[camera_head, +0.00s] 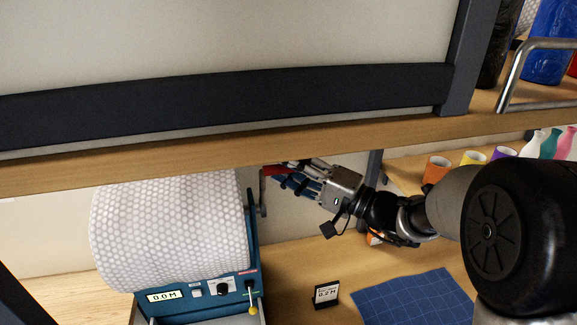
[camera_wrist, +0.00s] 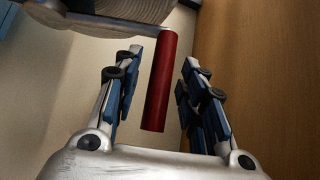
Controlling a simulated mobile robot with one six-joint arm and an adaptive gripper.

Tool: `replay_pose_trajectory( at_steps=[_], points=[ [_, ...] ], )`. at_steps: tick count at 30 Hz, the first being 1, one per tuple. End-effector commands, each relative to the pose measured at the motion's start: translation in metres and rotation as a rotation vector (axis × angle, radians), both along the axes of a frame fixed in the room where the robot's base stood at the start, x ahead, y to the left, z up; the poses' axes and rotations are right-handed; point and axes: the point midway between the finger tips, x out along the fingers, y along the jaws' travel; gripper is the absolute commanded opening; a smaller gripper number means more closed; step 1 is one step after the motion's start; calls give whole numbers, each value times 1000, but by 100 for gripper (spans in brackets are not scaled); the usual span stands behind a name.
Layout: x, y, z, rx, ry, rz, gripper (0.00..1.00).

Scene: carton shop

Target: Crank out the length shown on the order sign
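A bubble-wrap roll (camera_head: 170,225) sits in a blue dispenser (camera_head: 215,302) at the lower left in the head view. Its display (camera_head: 167,295) reads 0.0 M. The crank (camera_head: 263,190) is on the dispenser's right side, with a red handle (camera_head: 281,170) pointing right; the handle also shows in the wrist view (camera_wrist: 160,85). My gripper (camera_head: 290,178) is at the handle. In the wrist view my gripper (camera_wrist: 155,90) is open, with the handle between its fingers and gaps on both sides. A small black order sign (camera_head: 326,295) stands on the table and seems to read 0.2 M.
A wooden shelf edge (camera_head: 300,122) runs just above my gripper. A blue gridded mat (camera_head: 415,300) lies at the lower right. Several coloured cups (camera_head: 436,170) and vases stand at the right. A yellow-tipped lever (camera_head: 253,308) is at the dispenser's front right.

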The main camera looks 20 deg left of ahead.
Motion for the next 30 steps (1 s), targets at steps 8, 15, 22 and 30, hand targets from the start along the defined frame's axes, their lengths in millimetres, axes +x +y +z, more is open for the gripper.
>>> replay_pose_trajectory(
  at_steps=[8,15,22,30],
  points=[
    [0,1,0,0,0,0,37],
    [0,1,0,-1,0,0,21],
    [0,0,0,-1,0,0,5],
    [0,0,0,0,0,0,0]
  ],
)
